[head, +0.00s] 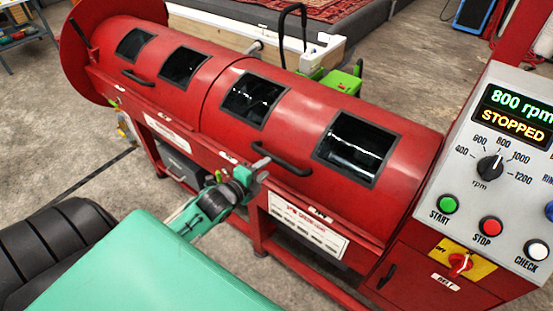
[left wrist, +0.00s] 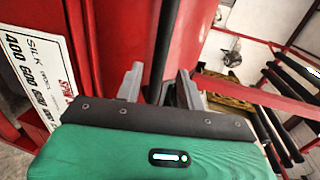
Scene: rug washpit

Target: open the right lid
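The right lid (head: 298,122) is the right half of the red drum's curved cover, with two dark windows, and it looks shut. Its black bar handle (head: 285,160) runs along its lower front edge. My left gripper (head: 260,168) is at the left end of this handle in the head view. In the left wrist view, the fingers of my left gripper (left wrist: 158,88) are open, with the dark handle (left wrist: 164,45) showing between them. Whether they touch it I cannot tell. My right gripper is in neither view.
The left lid (head: 150,66) has its own handle (head: 138,78) and looks shut. A control panel (head: 500,170) at the right reads 800 rpm, STOPPED. A red switch (head: 460,264) sits below it. A green-and-black machine (head: 340,80) stands behind the drum.

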